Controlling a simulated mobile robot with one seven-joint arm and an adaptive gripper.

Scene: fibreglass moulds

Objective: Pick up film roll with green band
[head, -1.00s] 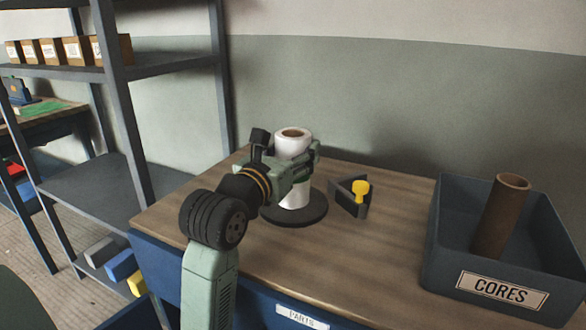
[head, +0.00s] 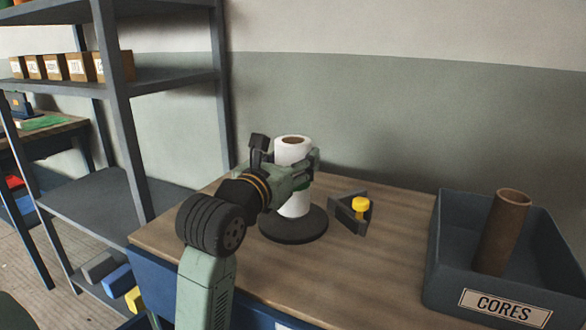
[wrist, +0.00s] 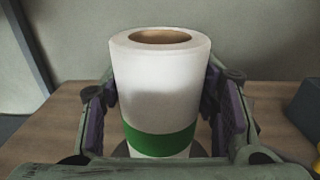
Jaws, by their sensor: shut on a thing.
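The film roll with the green band (head: 293,150) is white and upright, with a brown core. My gripper (head: 299,176) is shut around its middle. In the wrist view the roll (wrist: 160,85) stands between both fingers of my gripper (wrist: 164,112), with the green band (wrist: 160,139) low on it. In the head view the gripper hides most of the band. The roll's lower end shows just above or in front of a dark round base (head: 293,228); any gap between them is too small to be sure of.
A dark angled block with a yellow knob (head: 360,204) stands close to the right of the base on the wooden table (head: 370,270). A blue-grey CORES bin (head: 502,306) with a brown tube (head: 503,235) is at the right. Metal shelving (head: 120,130) stands at the left.

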